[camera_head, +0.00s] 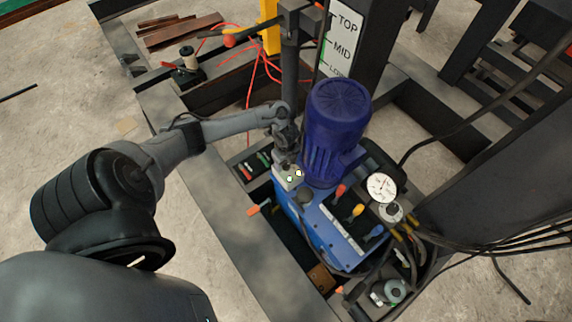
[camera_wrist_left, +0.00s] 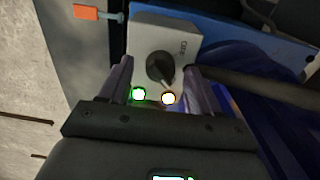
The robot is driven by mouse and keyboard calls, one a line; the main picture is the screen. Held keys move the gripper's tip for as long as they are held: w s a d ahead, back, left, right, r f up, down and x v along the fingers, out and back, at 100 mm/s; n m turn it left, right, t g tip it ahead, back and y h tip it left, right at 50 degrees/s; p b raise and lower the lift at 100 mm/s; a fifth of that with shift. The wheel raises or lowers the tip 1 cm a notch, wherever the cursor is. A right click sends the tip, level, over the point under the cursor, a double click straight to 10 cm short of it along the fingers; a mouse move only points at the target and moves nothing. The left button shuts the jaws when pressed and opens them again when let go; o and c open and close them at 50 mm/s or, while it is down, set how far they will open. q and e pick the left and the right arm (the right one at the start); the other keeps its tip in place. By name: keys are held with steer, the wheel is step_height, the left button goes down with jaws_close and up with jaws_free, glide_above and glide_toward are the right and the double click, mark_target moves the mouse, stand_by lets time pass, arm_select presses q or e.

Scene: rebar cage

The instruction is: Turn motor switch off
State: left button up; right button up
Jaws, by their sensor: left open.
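The motor switch is a grey box (camera_wrist_left: 165,40) with a black rotary knob (camera_wrist_left: 160,68), seen in the left wrist view. In the head view the switch box (camera_head: 288,177) sits at the left side of the blue motor (camera_head: 335,125). My left gripper (camera_wrist_left: 155,75) is open, with one finger on each side of the knob. I cannot tell whether either finger touches it. A green light and a yellowish light glow below the knob in the wrist view. In the head view my left gripper (camera_head: 285,150) is just above the box, its fingers largely hidden. My right gripper is not in view.
The blue hydraulic unit (camera_head: 335,235) carries red, yellow and blue levers and a round gauge (camera_head: 381,187). An orange-handled part (camera_head: 254,209) sticks out at left. Black hoses (camera_head: 480,235) run to the right. A dark post with a TOP/MID scale (camera_head: 342,45) stands behind the motor.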

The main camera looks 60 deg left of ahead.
arm_select(q)
steer(key=shift+f, duration=0.45)
